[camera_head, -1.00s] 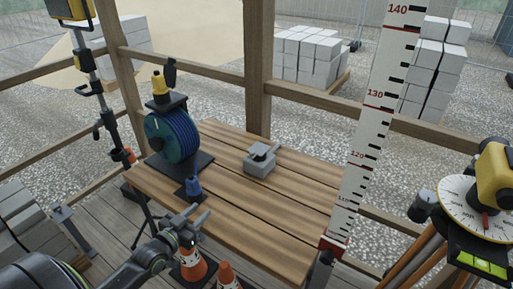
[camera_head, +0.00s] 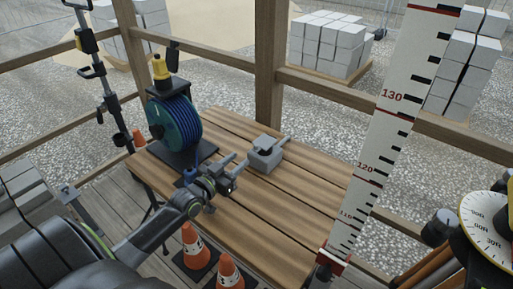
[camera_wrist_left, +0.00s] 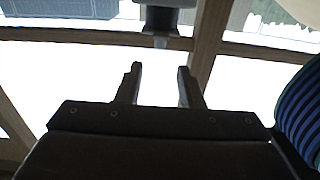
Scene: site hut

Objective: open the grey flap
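A small grey box (camera_head: 266,160) sits on the slatted wooden table (camera_head: 262,216). It has a dark part on top and a short grey bar (camera_head: 283,142) sticking out at its upper right. I cannot make out a separate flap or how far it is open. My left gripper (camera_head: 240,163) is just left of the box, fingers pointing towards it, apparently not touching. In the left wrist view the gripper (camera_wrist_left: 160,76) is open with nothing between its fingers. A grey shape (camera_wrist_left: 166,18) at that view's top edge may be the box. My right gripper is out of view.
A blue cable reel (camera_head: 174,124) stands left of the box, behind my left arm. Orange cones (camera_head: 194,246) stand below the table's front edge. A tall measuring staff (camera_head: 392,125) rises at the table's right. The table's middle and right are clear.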

